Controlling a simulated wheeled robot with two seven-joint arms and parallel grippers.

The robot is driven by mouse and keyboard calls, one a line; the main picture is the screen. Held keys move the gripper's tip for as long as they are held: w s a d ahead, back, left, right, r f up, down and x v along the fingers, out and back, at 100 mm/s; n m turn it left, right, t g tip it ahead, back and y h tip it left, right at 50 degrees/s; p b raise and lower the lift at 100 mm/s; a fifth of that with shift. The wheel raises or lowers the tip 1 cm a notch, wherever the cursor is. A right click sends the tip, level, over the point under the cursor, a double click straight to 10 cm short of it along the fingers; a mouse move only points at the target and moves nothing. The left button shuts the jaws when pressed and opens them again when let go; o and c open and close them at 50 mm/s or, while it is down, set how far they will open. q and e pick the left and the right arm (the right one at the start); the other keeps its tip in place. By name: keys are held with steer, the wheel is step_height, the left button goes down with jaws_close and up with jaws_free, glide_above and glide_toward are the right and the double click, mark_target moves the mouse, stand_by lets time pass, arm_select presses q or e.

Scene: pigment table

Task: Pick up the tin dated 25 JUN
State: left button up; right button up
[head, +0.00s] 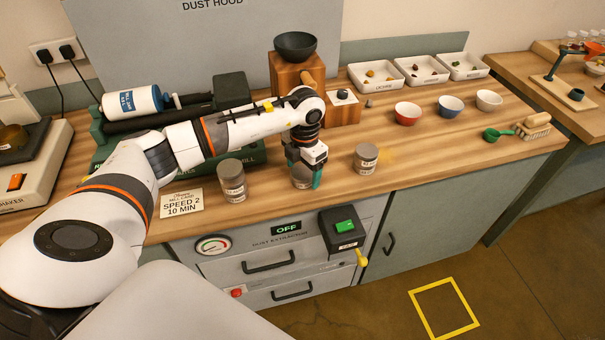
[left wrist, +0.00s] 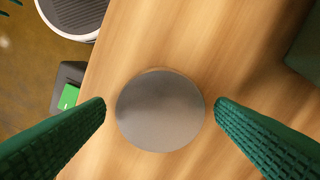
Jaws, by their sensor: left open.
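Three grey metal tins with pale labels stand upright along the front of the wooden bench: a left tin (head: 232,182), a middle tin (head: 299,181) and a right tin (head: 367,160). The labels are too small for me to read a date, so I cannot tell which tin is 25 JUN. My left gripper (head: 309,174) points down over the middle tin and partly hides it. In the left wrist view the gripper (left wrist: 161,108) is open, with a round grey lid (left wrist: 160,112) between its green fingers; gaps show on both sides. My right gripper is not in view.
A "SPEED 2 10 MIN" card (head: 181,203) lies left of the tins. The green mill (head: 120,148) and wooden block (head: 297,82) with a dark bowl (head: 295,45) stand behind. A switch box (head: 344,230) juts from the front below. Small bowls (head: 408,113) stand right.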

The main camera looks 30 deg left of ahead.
arm_select(q)
steer(key=c, duration=1.1)
